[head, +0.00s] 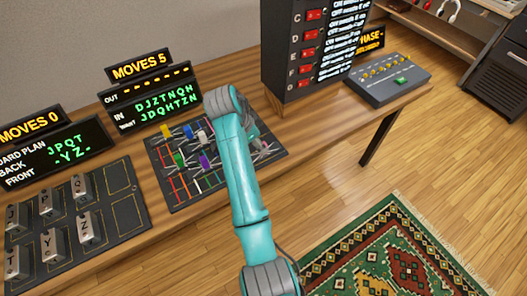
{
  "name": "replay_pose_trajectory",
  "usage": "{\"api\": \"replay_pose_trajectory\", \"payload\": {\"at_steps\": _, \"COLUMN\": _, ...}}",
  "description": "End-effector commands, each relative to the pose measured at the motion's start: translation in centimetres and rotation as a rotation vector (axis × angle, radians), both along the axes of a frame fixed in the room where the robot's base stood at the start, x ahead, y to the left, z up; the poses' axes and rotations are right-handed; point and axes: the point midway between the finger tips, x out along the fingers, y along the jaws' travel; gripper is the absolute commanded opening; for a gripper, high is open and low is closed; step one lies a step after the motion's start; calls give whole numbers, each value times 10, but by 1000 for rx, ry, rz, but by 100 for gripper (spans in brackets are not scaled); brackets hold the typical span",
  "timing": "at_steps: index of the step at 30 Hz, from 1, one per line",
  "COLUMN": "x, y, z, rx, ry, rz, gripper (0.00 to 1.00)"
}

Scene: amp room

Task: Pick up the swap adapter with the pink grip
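A dark board (158,180) with coloured lines lies on the wooden bench, and several small adapters stand on it. I make out a yellow grip (165,132), a blue grip (187,131), a white grip (202,136), a green grip (179,159) and a purple grip (204,162). I cannot make out a pink grip; my teal arm hides part of the board. My gripper (262,150) is over the board's right part, partly behind my arm. Its fingers are too small and covered to tell whether they are open or hold anything.
A tray of lettered blocks (130,232) lies at the left of the bench, with lit signs (140,68) behind. A tall black rack (290,70) and a grey pedal box (390,80) stand to the right. A green patterned rug (395,250) covers the floor at lower right.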

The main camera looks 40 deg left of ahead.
Motion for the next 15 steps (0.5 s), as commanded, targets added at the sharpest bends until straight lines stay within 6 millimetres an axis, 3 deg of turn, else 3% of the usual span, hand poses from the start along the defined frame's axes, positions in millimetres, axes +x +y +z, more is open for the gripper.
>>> {"api": "replay_pose_trajectory", "payload": {"at_steps": 9, "x": 19, "y": -5, "z": -35, "rx": -3, "ry": 1, "rz": -1, "gripper": 52}}
{"api": "replay_pose_trajectory", "payload": {"at_steps": 15, "x": 24, "y": -6, "z": -45, "rx": -1, "ry": 0, "rz": 0, "gripper": 52}}
